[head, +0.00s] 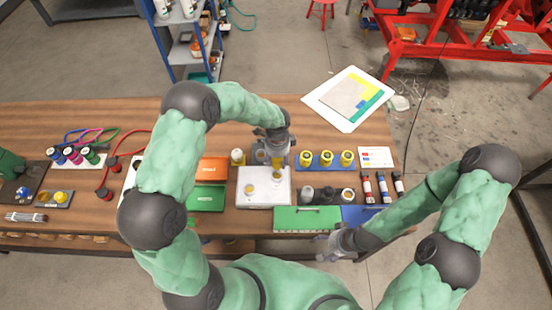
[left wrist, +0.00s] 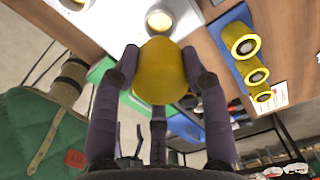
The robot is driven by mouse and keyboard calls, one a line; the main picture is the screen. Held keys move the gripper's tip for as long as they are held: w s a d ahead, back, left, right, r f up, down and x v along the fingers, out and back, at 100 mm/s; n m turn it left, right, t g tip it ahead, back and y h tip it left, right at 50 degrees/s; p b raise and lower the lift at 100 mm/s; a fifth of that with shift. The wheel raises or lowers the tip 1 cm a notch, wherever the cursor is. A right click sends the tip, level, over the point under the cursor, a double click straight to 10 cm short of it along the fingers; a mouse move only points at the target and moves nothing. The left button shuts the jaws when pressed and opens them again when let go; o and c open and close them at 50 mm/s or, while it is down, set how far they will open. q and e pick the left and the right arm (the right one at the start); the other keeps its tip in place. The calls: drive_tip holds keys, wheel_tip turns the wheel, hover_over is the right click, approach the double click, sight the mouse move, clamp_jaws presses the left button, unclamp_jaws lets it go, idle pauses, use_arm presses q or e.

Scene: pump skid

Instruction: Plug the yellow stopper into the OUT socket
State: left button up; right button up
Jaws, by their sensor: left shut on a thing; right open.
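My left gripper (head: 277,158) is shut on a yellow stopper (left wrist: 160,72). In the head view it is over the back right part of a white block (head: 262,201), which carries round sockets. One socket (head: 249,188) shows clearly to the left of the gripper. In the left wrist view a pale round socket (left wrist: 160,20) with a yellowish rim lies just beyond the stopper. The stopper's lower end is hidden, so I cannot tell whether it touches the block. No OUT label is readable. My right gripper (head: 328,246) is open and empty near the table's front edge.
A blue tray (head: 314,166) with yellow cylindrical parts stands right of the block. Dark and grey cylinders (head: 327,193) stand in front of it. An orange box (head: 212,168) and a green box (head: 205,198) lie left. A green case (head: 307,219) lies at the front edge.

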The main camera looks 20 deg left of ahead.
use_arm(q)
drive_tip(key=shift+f+b, duration=1.6)
drive_tip(key=shift+f, duration=0.9)
drive_tip(key=shift+r, duration=0.15)
drive_tip(key=shift+f+b, duration=1.3)
drive_tip(key=shift+f, duration=0.45)
drive_tip(key=o, duration=1.3)
drive_tip(key=shift+o, duration=0.2)
